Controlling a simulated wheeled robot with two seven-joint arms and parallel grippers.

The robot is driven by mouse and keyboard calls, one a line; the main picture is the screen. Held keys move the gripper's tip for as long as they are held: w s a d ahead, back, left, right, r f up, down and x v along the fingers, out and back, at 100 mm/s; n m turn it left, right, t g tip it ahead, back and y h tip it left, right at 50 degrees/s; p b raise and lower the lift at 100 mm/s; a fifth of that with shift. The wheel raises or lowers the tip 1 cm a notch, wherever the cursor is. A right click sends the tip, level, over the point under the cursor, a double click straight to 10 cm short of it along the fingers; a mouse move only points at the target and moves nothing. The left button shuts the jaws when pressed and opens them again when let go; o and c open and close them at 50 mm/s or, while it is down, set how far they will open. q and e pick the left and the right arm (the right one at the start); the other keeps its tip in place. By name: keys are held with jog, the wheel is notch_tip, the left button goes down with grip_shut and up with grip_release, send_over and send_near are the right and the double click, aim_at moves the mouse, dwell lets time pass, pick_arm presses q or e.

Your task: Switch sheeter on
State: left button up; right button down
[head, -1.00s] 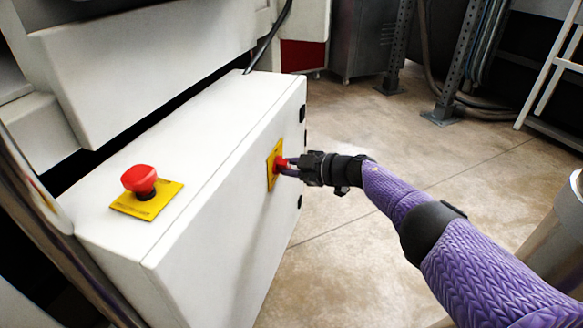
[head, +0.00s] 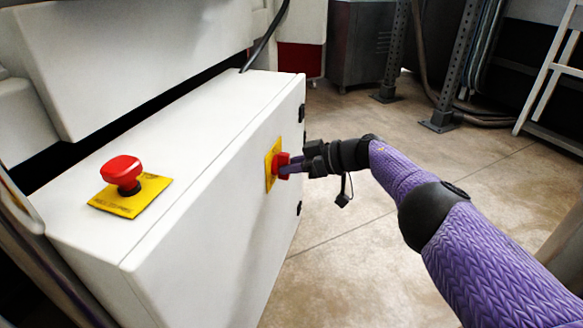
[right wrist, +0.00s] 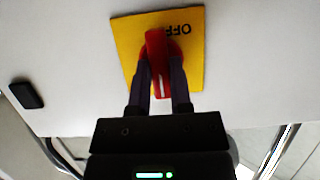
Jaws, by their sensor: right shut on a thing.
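The sheeter's red rotary switch (head: 283,167) sits on a yellow plate (head: 270,172) on the side of the white cabinet. My right gripper (head: 289,165) reaches it from the right, with its fingers on the red handle. In the right wrist view, the red handle (right wrist: 157,58) stands nearly upright in the picture between the two dark fingers of my gripper (right wrist: 159,75). The upside-down word OFF shows on the plate (right wrist: 126,32), beside the handle's upper end. Other marks on the plate are hidden or unreadable. My left gripper is not in view.
A red mushroom button (head: 122,172) on a yellow plate stands on top of the white cabinet (head: 200,150). Black latches (right wrist: 27,95) line the cabinet's edge. The tiled floor to the right is open, with metal posts (head: 440,110) and a white ladder (head: 550,80) farther back.

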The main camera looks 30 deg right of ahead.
dwell(0.4)
jog(key=c, duration=0.5)
grip_release()
jog(key=shift+c, duration=0.2)
pick_arm(q)
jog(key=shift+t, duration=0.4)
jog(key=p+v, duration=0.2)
jog(key=p, duration=0.1)
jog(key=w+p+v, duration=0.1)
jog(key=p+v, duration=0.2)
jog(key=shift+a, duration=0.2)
pick_arm(e)
jog(key=v, duration=1)
jog(key=shift+f, duration=0.1)
